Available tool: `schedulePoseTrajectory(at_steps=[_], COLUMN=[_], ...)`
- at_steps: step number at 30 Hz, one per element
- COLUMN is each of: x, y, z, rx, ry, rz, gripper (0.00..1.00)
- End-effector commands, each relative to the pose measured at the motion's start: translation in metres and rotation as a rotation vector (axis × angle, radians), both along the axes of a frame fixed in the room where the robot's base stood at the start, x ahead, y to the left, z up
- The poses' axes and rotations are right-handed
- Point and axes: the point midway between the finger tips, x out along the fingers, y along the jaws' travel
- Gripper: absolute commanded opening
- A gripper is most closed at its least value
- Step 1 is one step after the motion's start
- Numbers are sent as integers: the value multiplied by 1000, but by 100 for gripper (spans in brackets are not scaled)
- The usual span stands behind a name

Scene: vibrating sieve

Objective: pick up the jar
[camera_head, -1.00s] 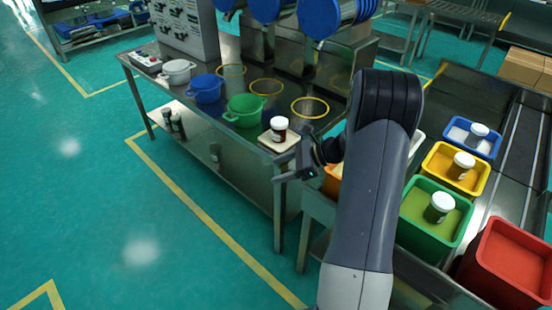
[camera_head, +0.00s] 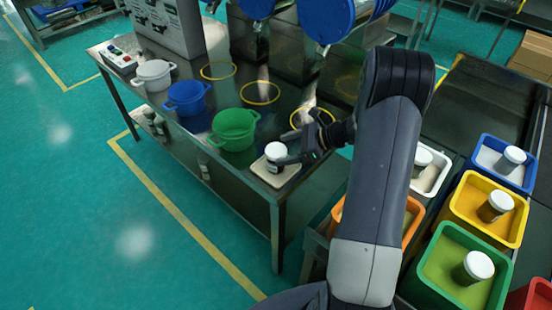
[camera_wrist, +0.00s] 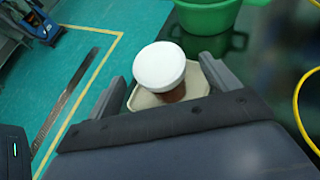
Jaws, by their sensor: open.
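The jar (camera_head: 276,152) has a white lid and a brown body and stands upright on a cream square pad (camera_head: 262,176) at the near right corner of the steel table. My gripper (camera_head: 284,150) is open at the jar, with its fingers reaching toward it from the right. In the wrist view the jar's white lid (camera_wrist: 158,67) shows between the two open fingertips (camera_wrist: 160,88), a little beyond them. The lower part of the jar is partly hidden there by the lid and my gripper body. Contact between the fingers and the jar cannot be told.
A green pot (camera_head: 234,131), a blue pot (camera_head: 186,98) and a white pot (camera_head: 154,75) stand left of the jar. Yellow rings (camera_head: 260,93) mark the table. Coloured bins with white-lidded jars, including a yellow bin (camera_head: 465,205), stand at right.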

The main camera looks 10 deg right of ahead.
Motion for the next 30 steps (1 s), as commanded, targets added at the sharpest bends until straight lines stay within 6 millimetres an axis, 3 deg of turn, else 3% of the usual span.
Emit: schedulePoseTrajectory(at_steps=[7, 15, 22, 30], x=[5, 17, 19, 19], y=[14, 45, 47, 47], z=[-8, -27, -29, -29], rx=[1, -1, -1, -1], ry=[2, 1, 0, 0], rz=[1, 2, -1, -1], gripper=[83, 83, 83, 62])
